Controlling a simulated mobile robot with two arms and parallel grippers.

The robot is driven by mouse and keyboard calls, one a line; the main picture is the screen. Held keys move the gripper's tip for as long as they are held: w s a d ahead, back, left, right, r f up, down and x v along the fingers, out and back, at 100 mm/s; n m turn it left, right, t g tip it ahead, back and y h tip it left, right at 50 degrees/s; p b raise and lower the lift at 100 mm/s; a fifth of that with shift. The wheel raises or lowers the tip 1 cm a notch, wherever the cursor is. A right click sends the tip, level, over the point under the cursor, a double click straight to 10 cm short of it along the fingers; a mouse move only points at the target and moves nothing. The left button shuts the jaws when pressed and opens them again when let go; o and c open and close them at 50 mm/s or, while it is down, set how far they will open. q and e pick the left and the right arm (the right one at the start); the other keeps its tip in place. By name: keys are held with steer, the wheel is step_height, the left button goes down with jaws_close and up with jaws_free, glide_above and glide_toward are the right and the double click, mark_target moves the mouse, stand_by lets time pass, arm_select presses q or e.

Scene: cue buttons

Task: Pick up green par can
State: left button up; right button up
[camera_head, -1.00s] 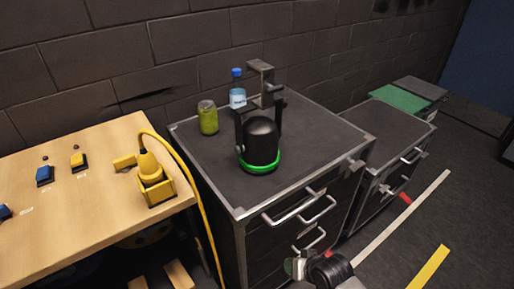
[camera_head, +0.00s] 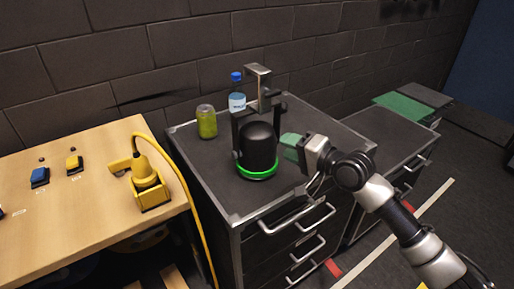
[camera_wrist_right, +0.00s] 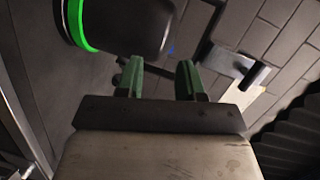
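The green par can (camera_head: 257,148) is a black stage light with a bright green ring at its lower end. It stands on the dark cabinet top (camera_head: 212,172), with a bracket behind it. My right gripper (camera_head: 285,147) is open with green fingers, just right of the can in the head view and apparently not holding it. In the right wrist view the can (camera_wrist_right: 125,22) shows at the upper left, beyond the open gripper (camera_wrist_right: 159,78); nothing is between the fingers. My left gripper is not in view.
A yellow-green drink can (camera_head: 207,122) and a blue-capped bottle (camera_head: 237,100) stand behind the par can, near the wall. A wooden table (camera_head: 95,225) at left holds a yellow device (camera_head: 150,185) and buttons. Another cabinet (camera_head: 390,130) stands at right.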

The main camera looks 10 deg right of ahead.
steer(key=m+t, duration=0.2)
glide_toward(273, 106)
steer(key=w, duration=0.1)
steer(key=shift+m, duration=0.3)
steer(key=x, duration=0.5)
steer(key=shift+a+p, duration=0.15)
steer(key=shift+p, duration=0.25)
steer(key=x, duration=0.6)
steer(key=shift+a+f, duration=0.1)
steer(key=shift+s, duration=0.15)
steer(key=shift+c, duration=0.6)
jaws_close()
steer(key=shift+f, duration=0.1)
steer(key=shift+f, duration=0.25)
steer(key=shift+r, duration=0.2)
